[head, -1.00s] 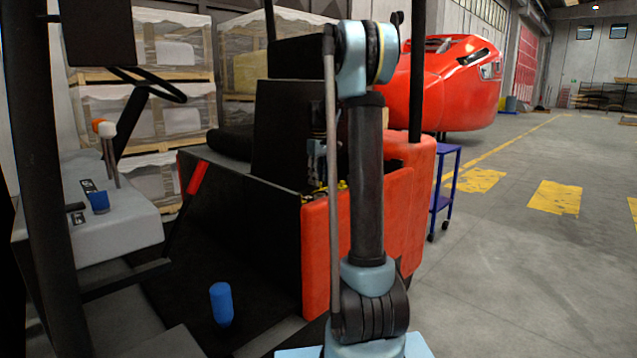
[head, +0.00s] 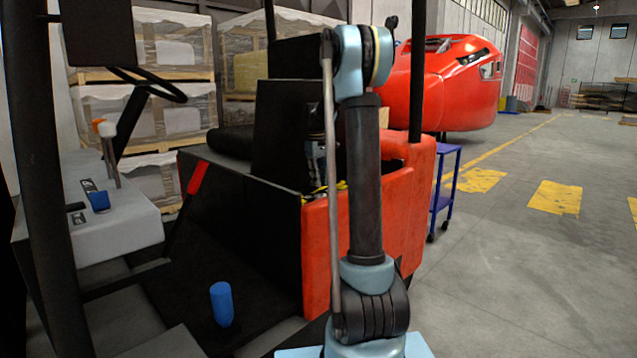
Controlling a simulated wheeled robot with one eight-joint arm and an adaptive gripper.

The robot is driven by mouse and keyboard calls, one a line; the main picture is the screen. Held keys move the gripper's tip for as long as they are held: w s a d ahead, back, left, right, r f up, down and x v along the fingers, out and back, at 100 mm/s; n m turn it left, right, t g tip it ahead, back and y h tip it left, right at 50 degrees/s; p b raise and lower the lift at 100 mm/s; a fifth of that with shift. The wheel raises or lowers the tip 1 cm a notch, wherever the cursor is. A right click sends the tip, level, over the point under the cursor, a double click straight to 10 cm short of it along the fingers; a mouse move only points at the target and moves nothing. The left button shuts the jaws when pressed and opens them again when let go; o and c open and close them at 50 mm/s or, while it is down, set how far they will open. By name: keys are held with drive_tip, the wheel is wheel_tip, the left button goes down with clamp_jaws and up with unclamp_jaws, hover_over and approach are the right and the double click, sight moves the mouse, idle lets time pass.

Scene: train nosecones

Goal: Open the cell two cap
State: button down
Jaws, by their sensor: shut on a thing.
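My gripper (head: 317,178) is only partly in view, a small grey-blue shape low over the opening behind the black seat back of the red and black vehicle (head: 310,240). My own arm stands in front and covers much of that spot. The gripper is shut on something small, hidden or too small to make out. A yellow and black striped edge (head: 322,190) shows just below it. The cell two cap and the other cell caps cannot be told apart in this view.
The vehicle's dark posts stand at left and right of my arm. A blue cylinder (head: 221,304) stands on its floor. A blue trolley (head: 443,190) is at right, with a red train nosecone (head: 440,85) behind. Wrapped pallets (head: 170,110) stand behind left. The floor at right is clear.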

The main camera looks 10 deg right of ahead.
drive_tip(key=shift+w+a+g+h, duration=0.15)
drive_tip(key=shift+w+g+h, duration=0.05)
drive_tip(key=shift+g+h, duration=0.1)
drive_tip(key=c, duration=1.5)
unclamp_jaws()
drive_tip(key=shift+o, duration=0.2)
